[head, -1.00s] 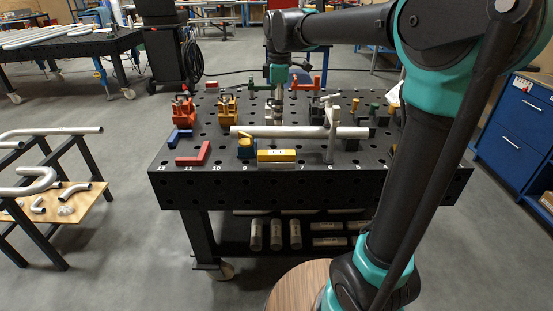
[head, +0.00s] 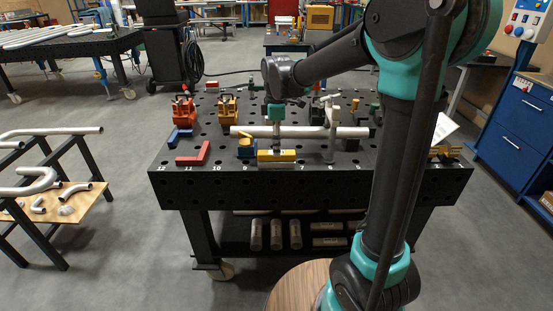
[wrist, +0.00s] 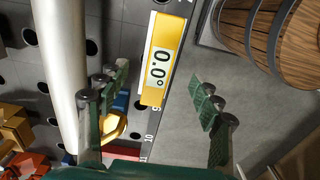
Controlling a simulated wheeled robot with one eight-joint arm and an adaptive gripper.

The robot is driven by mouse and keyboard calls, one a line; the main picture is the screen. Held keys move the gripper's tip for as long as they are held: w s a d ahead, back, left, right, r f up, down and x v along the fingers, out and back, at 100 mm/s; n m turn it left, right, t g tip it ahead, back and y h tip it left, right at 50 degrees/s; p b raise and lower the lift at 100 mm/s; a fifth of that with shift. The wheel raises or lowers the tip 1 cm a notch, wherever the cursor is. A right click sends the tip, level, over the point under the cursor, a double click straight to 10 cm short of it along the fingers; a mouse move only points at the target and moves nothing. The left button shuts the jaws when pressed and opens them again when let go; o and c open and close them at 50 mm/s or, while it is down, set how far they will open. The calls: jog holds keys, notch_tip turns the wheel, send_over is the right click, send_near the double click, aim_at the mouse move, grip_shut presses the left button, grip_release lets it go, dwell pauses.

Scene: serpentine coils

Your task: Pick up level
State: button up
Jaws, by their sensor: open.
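The level (head: 285,160) is a yellow bar at the front edge of the black table, near the numbers 8 and 7. It lies in front of the long pale pipe. In the wrist view the level (wrist: 172,38) shows a display reading 0.0°. My gripper (head: 277,148) is over the level in the head view and hides part of it. In the wrist view my gripper (wrist: 158,95) is open and empty, with the level's near end between the two fingers in the picture. I cannot tell the height left above it.
The pale pipe (head: 300,132) lies behind the level, with a grey upright clamp (head: 332,130) at its right. A red angle piece (head: 193,154) lies further left.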

aim_at(277, 159)
jog(key=shift+f, duration=2.4)
jog(key=shift+c, duration=0.6)
jog(key=c, duration=1.3)
